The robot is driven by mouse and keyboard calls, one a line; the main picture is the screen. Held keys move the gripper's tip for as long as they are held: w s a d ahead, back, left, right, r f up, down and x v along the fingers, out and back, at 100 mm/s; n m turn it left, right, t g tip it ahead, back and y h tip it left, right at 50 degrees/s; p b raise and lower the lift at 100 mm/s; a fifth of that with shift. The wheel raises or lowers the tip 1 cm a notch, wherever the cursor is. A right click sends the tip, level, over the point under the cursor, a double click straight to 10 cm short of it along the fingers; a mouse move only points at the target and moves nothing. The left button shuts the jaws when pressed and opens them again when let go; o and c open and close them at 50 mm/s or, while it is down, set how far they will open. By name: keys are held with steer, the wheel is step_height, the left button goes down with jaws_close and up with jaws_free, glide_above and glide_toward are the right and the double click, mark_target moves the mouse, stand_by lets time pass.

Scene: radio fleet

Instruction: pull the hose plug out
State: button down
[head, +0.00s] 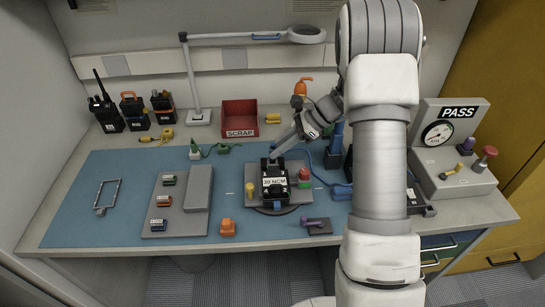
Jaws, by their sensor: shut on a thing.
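A black radio (275,182) with a white label reading "30 NCM" stands on a round base on a grey fixture plate (252,202), in the middle of the blue mat. My gripper (272,157) reaches down from the upper right to the radio's top rear edge. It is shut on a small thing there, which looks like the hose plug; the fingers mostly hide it. A thin blue hose (312,158) curves from near the gripper toward the right. Whether the plug is still seated in the radio is too small to tell.
A red and green knob (304,175) and a yellow knob (250,189) flank the radio. A grey gauge box (460,120) marked PASS stands right. A red scrap bin (239,118), lamp (199,117) and several radios line the back.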

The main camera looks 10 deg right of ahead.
steer(key=shift+r+p, duration=0.4)
steer(key=shift+r, duration=0.15)
stand_by(0.4)
steer(key=shift+r+p, duration=1.5)
steer(key=shift+r, duration=0.25)
